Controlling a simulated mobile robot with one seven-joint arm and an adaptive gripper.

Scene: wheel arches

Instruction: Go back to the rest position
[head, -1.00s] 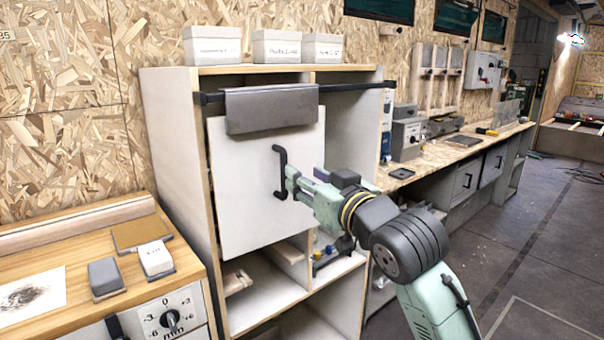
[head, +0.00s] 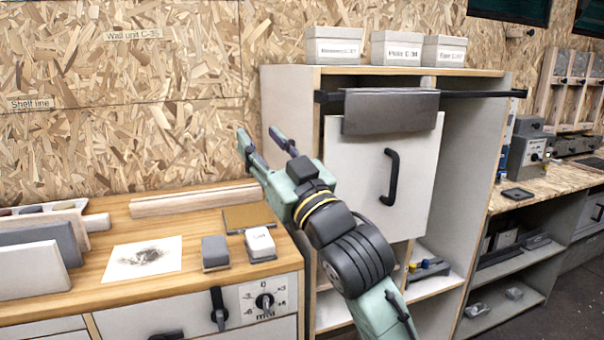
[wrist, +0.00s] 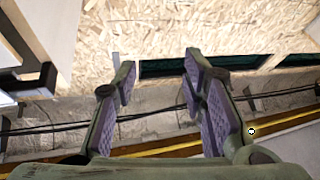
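My gripper (head: 264,146) is open and empty. It is raised in front of the chipboard wall, above the wooden worktop and left of the cabinet, with its fingers pointing up and to the left. In the wrist view its two fingers (wrist: 160,75) stand apart with nothing between them. The white panel (head: 350,190) with a black handle (head: 391,176) hangs at the cabinet front, to the right of my gripper and apart from it.
The cabinet (head: 290,95) carries a black rail with a grey cloth-like piece (head: 390,112) and has labelled boxes (head: 333,46) on top. The worktop (head: 120,218) below my gripper holds a grey block (head: 215,252), a white block (head: 260,243) and a smudged sheet (head: 142,258).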

